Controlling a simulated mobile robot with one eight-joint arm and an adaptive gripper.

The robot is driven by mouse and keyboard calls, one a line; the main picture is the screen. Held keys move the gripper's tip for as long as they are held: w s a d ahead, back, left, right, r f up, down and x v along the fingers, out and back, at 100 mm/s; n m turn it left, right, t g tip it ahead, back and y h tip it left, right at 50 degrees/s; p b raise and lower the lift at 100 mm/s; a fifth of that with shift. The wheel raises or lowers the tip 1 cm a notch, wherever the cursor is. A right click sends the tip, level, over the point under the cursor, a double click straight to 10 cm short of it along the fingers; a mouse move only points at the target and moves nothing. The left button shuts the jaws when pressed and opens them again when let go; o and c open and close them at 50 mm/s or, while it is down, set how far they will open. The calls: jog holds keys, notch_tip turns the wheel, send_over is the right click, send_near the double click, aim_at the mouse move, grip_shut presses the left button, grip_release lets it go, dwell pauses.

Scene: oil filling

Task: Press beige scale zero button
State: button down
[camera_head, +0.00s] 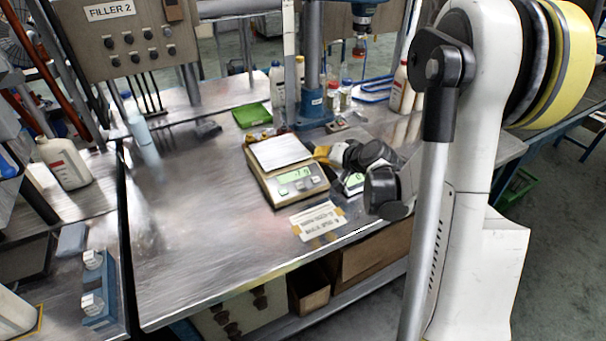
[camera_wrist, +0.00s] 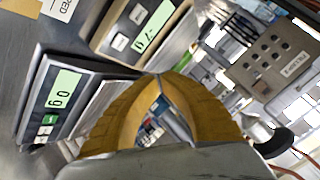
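The beige scale (camera_head: 285,168), with a flat weighing plate and a lit green display, sits on the metal table in the head view. In the wrist view the beige scale (camera_wrist: 108,48) is at the upper left of my fingertips, showing its display and two light buttons (camera_wrist: 120,43). My gripper (camera_head: 322,151) is at the scale's right side, with its yellow fingers partly hidden by my wrist. In the wrist view my gripper (camera_wrist: 158,80) has its fingertips together, with nothing seen between them. I cannot tell whether the tips touch the scale.
A second scale (camera_wrist: 38,100) reads 0 g; in the head view my arm partly hides this second scale (camera_head: 352,184). A taped label (camera_head: 318,219) lies in front. A green tray (camera_head: 251,115) and bottles stand behind.

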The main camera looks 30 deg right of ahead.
aim_at(309, 173)
jog(key=shift+s+d, duration=0.1)
jog(key=shift+d, duration=0.05)
jog(key=shift+f, duration=0.1)
jog(key=w+f+b, duration=0.1)
jog(key=f+b, duration=0.1)
jog(key=w+f+b, duration=0.1)
jog(key=f+b, duration=0.1)
jog(key=f, duration=0.1)
jog(key=w+f+b, duration=0.1)
jog(key=f+b, duration=0.1)
jog(key=f, duration=0.1)
jog(key=shift+w, duration=0.1)
dwell(1.5)
jog(key=shift+w+f+b, duration=0.15)
jog(key=shift+f+b, duration=0.3)
jog(key=shift+b, duration=0.1)
jog(key=shift+w+f, duration=0.15)
jog(key=shift+f, duration=0.2)
dwell(0.5)
jog(key=shift+r, duration=0.2)
jog(key=shift+s+r+p, duration=0.3)
jog(key=shift+r+p, duration=0.05)
jog(key=shift+r, duration=0.25)
